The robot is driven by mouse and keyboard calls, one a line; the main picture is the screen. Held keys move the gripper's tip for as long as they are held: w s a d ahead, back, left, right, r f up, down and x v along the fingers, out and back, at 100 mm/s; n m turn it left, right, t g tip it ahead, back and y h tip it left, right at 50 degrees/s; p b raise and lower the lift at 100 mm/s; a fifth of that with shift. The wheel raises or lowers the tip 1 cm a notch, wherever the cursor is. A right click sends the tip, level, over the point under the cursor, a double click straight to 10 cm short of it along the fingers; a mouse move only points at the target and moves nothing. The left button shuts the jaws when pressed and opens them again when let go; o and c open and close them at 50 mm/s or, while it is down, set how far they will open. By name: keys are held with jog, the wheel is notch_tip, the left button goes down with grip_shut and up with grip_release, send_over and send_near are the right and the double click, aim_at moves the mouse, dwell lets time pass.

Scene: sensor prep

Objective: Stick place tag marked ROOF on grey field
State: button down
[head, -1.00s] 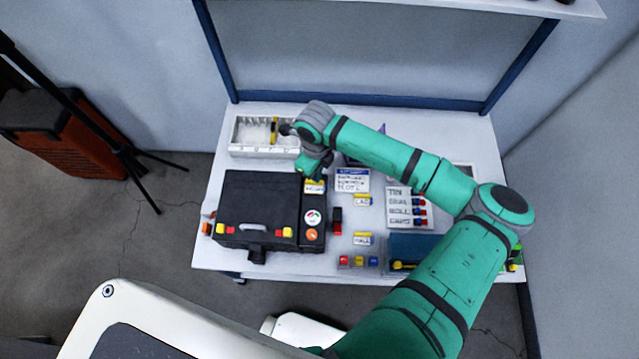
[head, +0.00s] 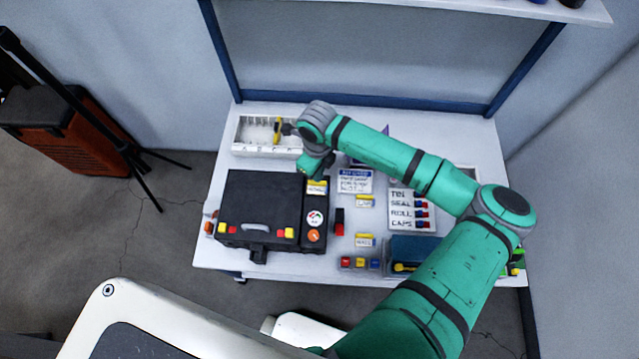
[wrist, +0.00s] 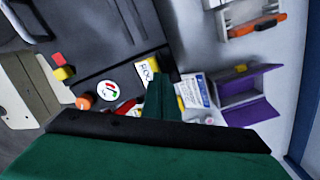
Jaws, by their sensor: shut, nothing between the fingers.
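A white tag with a yellow top edge (head: 317,187) lies at the upper end of the narrow right strip of the black case (head: 262,195). In the wrist view this tag (wrist: 146,72) shows letters that look like the start of ROOF, its end partly hidden by a finger. My gripper (head: 318,173) is shut and empty, right by the tag; it also shows in the wrist view (wrist: 162,88). Whether it touches the tag I cannot tell. I cannot make out a separate grey field around the tag.
Two similar tags (head: 365,201) (head: 364,240) lie right of the case. A white divided tray (head: 240,150) stands behind it. A printed card (head: 355,181), a list board (head: 398,197) and a purple open box (wrist: 235,90) are nearby. Small coloured blocks (head: 360,263) sit at the front.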

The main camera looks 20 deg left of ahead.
jog(key=shift+d, duration=0.15)
jog(key=shift+s+a+f, duration=0.15)
jog(key=shift+s+a, duration=0.15)
jog(key=shift+a, duration=0.2)
jog(key=shift+d+f, duration=0.1)
jog(key=shift+d+f, duration=0.2)
jog(key=shift+w+f, duration=0.2)
jog(key=shift+w, duration=0.05)
jog(key=shift+d, duration=0.1)
